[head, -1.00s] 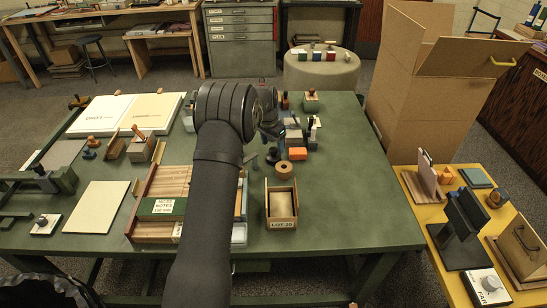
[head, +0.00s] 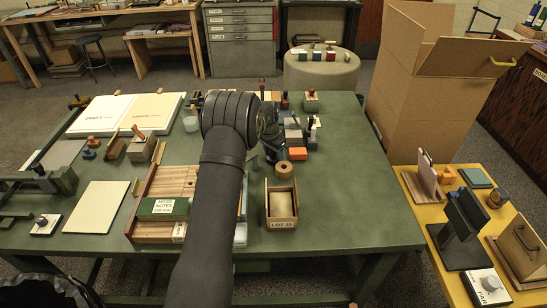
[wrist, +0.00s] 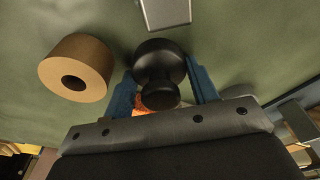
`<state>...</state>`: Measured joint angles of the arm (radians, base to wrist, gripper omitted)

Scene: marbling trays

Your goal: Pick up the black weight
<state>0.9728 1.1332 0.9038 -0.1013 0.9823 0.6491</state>
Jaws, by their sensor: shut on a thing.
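The black weight (wrist: 158,62) is a round, dark piece with a smaller knob. In the wrist view it sits between the two blue fingers of my gripper (wrist: 163,78), which are shut on it. A patch of orange (wrist: 145,111) shows just below it, partly hidden. In the head view my gripper (head: 276,136) is over the right-middle part of the green table, among small items. I cannot make out the weight there. From these views I cannot tell whether the weight touches the table.
A tan roll (wrist: 76,68) lies close to the left finger and also shows in the head view (head: 284,169). A grey block (wrist: 166,12) lies just beyond the weight. The LOT 35 box (head: 282,222) stands in front. The table's right side is clear.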

